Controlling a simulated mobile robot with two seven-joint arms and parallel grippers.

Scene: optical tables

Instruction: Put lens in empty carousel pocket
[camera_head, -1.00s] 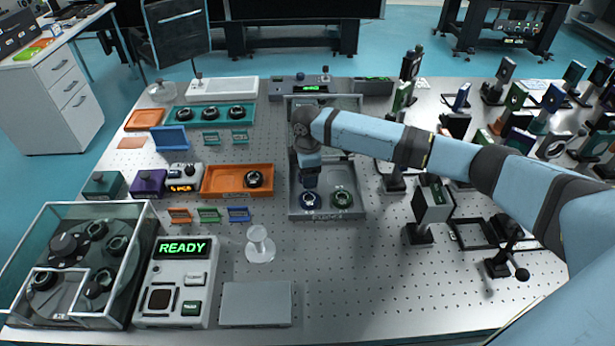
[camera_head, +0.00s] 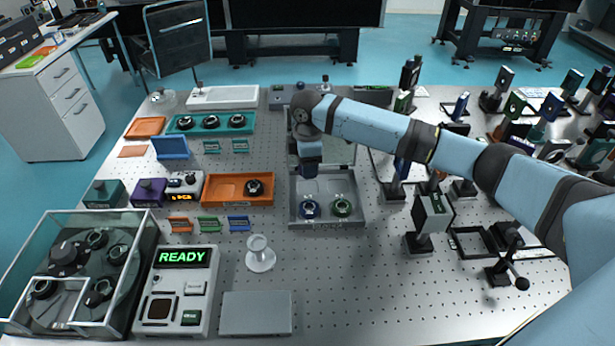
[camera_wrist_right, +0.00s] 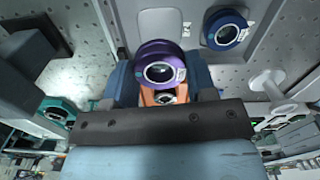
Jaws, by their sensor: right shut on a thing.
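My right gripper (camera_head: 309,174) is above the grey tray (camera_head: 292,190) in the head view. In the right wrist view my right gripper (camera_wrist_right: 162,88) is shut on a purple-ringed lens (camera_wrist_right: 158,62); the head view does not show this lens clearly. The carousel (camera_head: 75,270) is inside a clear-walled box (camera_head: 140,262) at the front left, with several dark round pieces. I cannot tell which pocket is empty. My left gripper is not in view.
A console (camera_head: 183,285) reading READY stands beside the box. An orange tray (camera_head: 222,188) holds one dark lens. Several post-mounted optics crowd the right.

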